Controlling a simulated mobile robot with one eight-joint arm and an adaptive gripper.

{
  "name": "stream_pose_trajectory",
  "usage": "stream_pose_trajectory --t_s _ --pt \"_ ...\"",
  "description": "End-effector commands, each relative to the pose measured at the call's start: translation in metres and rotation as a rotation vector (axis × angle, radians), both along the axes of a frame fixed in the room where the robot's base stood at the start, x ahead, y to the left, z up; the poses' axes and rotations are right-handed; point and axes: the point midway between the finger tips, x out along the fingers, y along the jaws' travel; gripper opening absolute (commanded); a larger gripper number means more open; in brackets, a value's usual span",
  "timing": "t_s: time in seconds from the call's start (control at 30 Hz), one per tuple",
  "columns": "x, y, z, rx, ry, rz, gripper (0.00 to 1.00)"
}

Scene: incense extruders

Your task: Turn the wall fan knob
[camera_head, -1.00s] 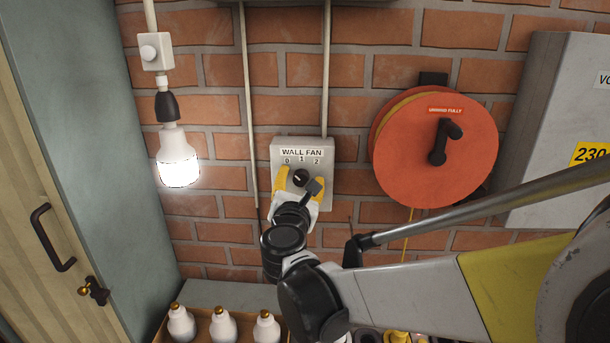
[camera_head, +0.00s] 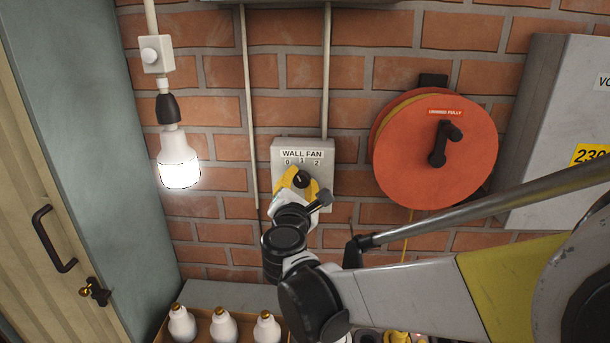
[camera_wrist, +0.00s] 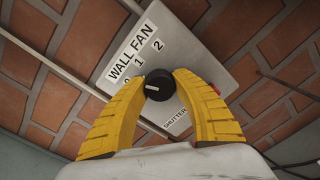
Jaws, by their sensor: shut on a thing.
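The wall fan knob (camera_head: 302,180) is a small black dial on a grey box (camera_head: 325,178) labelled "WALL FAN" with 0, 1 and 2, fixed to the brick wall. My gripper (camera_head: 304,182) is at the knob, and its yellow fingers are shut on it. In the wrist view the knob (camera_wrist: 159,85) sits between the two yellow fingertips (camera_wrist: 160,84). A pale pointer mark on the knob shows there. The box's lower part carries the word "SHUTTER" and is partly hidden by the fingers.
A red cable reel (camera_head: 420,155) with a black crank hangs to the right. A lit bulb (camera_head: 178,160) hangs at left. Spare bulbs (camera_head: 223,325) stand in a box below. A grey cabinet (camera_head: 550,110) is at far right. Conduits run above the fan box.

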Motion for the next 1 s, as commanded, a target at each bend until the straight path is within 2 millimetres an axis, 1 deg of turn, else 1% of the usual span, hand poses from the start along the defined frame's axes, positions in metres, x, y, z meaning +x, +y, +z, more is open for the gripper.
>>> stream_pose_trajectory --t_s 1.0 --pt "0.0000 0.0008 0.0015 0.947 -0.038 0.001 0.01"
